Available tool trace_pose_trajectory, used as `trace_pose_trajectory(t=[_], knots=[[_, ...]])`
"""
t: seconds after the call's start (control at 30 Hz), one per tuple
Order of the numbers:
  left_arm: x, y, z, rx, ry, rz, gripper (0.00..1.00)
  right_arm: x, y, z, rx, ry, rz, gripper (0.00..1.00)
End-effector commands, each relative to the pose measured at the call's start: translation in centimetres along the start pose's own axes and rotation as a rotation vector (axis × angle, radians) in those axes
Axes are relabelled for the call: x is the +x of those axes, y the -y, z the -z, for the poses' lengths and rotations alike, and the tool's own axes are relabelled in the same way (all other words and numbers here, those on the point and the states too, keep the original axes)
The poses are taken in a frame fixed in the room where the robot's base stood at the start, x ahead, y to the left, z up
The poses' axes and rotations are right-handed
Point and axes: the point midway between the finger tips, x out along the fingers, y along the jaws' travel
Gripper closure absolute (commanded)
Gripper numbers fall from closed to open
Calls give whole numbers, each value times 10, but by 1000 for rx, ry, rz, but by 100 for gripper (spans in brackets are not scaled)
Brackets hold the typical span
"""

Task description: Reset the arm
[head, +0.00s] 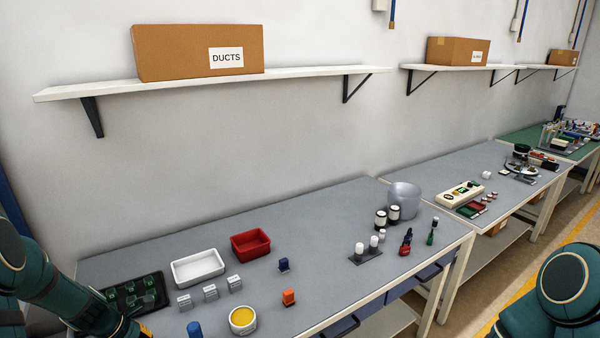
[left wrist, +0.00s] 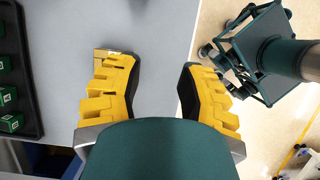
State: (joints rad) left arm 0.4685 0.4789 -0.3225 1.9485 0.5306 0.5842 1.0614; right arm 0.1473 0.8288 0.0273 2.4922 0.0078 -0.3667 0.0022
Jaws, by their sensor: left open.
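My left arm comes in from the left edge in the head view, low over the near left corner of the table. Only a small yellow piece of my left gripper (head: 143,331) shows there, at the bottom edge. In the left wrist view my left gripper (left wrist: 155,72) is open. Its two yellow fingers with dark pads stand wide apart, with nothing between them. They are above the grey table's edge, the right finger near the floor side. My right arm shows at the lower right of the head view, but its gripper is out of view.
A black tray with green blocks (head: 135,296) lies near my left arm; it also shows in the left wrist view (left wrist: 30,118). A white bin (head: 198,268), a red bin (head: 250,246) and a yellow-filled round container (head: 243,320) stand nearby. The table's middle is fairly clear.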

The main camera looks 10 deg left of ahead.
Motion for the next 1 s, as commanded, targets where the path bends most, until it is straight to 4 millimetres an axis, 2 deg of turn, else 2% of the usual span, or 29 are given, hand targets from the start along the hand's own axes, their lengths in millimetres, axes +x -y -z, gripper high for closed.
trace_pose_trajectory(t=[0.03,0.07,0.1,0.13,0.27,0.3,0.37,0.4,0.5,0.6,0.7,0.83,1.0], knots=[[0,5,0,0,0,0,62,-2,-4,-3,0,0,0,0],[12,17,-5,42,-8,14,62,-1,-9,-6,1,0,-1,0],[36,36,-12,157,-31,33,62,3,-13,-10,-2,-1,1,0],[49,48,-17,241,-45,43,62,4,-15,-13,-3,-3,3,0],[113,85,-39,625,-93,97,62,22,-16,-11,-2,5,-1,0],[133,98,-46,757,-98,116,62,28,-16,-10,-2,9,-4,0],[161,121,-57,972,-97,139,62,38,-15,-8,-3,14,-8,0],[177,140,-65,1122,-90,149,62,43,-16,-9,-3,15,-9,0],[206,194,-85,1484,-56,148,62,51,-22,-14,-4,14,-7,0],[224,238,-102,1775,-8,129,62,57,-28,-18,-4,15,-5,0],[234,265,-112,1966,39,106,62,63,-28,-18,-5,18,-7,0],[237,281,-118,2078,70,81,62,65,-28,-18,-6,19,-9,0],[236,283,-118,2083,69,79,62,64,-28,-19,-6,18,-8,0]])
